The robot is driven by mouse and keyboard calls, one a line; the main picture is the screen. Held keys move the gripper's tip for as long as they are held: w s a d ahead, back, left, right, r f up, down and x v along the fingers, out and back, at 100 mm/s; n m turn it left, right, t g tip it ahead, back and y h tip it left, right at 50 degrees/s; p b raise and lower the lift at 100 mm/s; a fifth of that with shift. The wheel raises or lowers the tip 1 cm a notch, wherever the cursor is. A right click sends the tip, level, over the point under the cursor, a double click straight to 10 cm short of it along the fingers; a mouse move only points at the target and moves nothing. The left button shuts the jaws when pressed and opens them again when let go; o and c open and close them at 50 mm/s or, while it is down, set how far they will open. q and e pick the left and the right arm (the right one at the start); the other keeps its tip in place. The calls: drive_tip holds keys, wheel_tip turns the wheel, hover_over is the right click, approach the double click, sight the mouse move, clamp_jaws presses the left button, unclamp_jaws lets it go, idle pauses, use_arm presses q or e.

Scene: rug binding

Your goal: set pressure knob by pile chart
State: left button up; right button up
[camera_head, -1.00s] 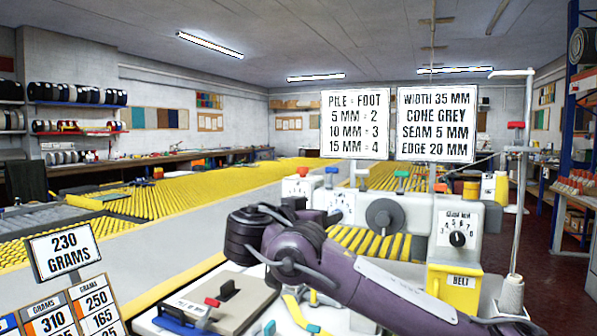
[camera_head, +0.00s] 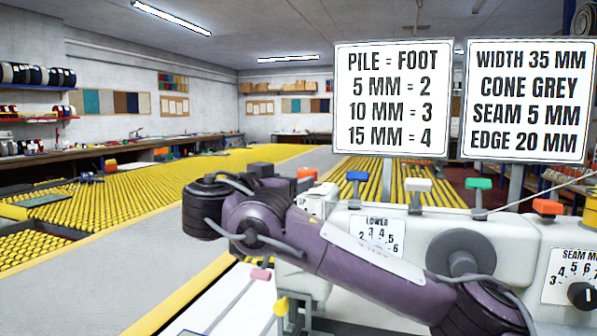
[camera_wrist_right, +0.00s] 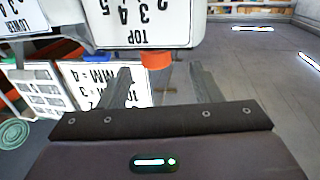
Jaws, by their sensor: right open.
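The pile chart (camera_head: 390,99) stands above the machine. It reads "PILE = FOOT", 5 MM = 2, 10 MM = 3, 15 MM = 4. On the machine's front, a "LOWER" dial plate (camera_head: 377,235) shows numbers, partly covered by my right arm. In the right wrist view, which is upside down, a "TOP" dial plate (camera_wrist_right: 130,20) is ahead, with an orange piece (camera_wrist_right: 157,60) at its edge. My right gripper (camera_wrist_right: 159,70) is open, with the orange piece seen between its fingers; I cannot tell whether they touch. No knob labelled pressure is readable. My left gripper is out of view.
A second card (camera_head: 527,100) reads width 35 MM, cone grey, seam 5 MM, edge 20 MM. A seam dial with a black knob (camera_head: 581,295) is at the right edge. Blue, white, green and orange levers line the machine's top. A yellow roller table (camera_head: 110,205) lies left.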

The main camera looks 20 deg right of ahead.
sight(302, 176)
drive_tip(key=shift+w+d+r, duration=0.1)
drive_tip(key=shift+w+d, duration=0.1)
drive_tip(key=shift+d, duration=0.2)
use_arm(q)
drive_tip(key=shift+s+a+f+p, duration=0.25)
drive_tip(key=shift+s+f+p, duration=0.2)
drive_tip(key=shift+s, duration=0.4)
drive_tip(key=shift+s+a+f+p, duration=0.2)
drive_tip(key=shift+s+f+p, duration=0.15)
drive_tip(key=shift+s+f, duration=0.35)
use_arm(e)
drive_tip(key=shift+x, duration=3.1)
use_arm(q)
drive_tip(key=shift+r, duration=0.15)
use_arm(e)
drive_tip(key=shift+s+d, duration=0.1)
drive_tip(key=shift+s, duration=0.05)
drive_tip(key=c, duration=1)
